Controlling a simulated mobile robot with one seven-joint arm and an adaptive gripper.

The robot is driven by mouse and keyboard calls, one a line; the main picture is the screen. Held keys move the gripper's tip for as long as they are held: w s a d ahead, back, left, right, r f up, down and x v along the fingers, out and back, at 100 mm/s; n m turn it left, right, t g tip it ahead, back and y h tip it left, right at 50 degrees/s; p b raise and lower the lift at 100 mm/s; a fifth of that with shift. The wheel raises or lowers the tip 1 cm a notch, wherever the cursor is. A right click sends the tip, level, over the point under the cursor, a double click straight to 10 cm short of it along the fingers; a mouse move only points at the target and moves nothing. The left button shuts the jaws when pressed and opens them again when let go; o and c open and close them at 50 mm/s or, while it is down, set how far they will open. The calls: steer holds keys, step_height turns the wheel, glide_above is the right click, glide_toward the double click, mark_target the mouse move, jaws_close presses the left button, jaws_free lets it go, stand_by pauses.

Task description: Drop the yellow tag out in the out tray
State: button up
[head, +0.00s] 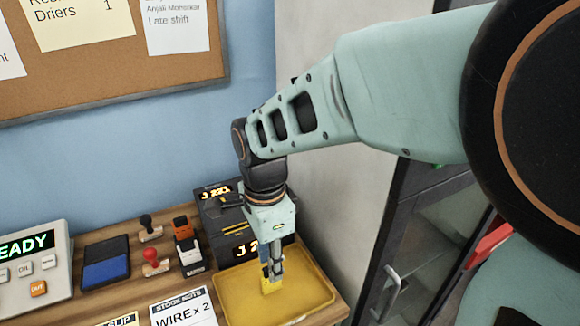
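My gripper (271,275) points down over the yellow tray (232,311) at the right end of the bench. A small bright yellow piece, which looks like the yellow tag (271,287), shows at its fingertips. The fingers look shut on it, and it hangs over the middle of the tray. I cannot tell whether its lower edge touches the tray floor. The tray looks otherwise empty, and no lettering on it can be read.
Black boxes with lit displays (240,232) stand behind the tray, close to my wrist. Stamps (152,262), a blue ink pad (106,273), a stock note (184,308) and a grey console (36,265) lie to the left. A glass-door cabinet (425,225) stands to the right.

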step_height(320, 180, up, 10)
steer(key=p, duration=0.7)
steer(key=shift+f, duration=0.1)
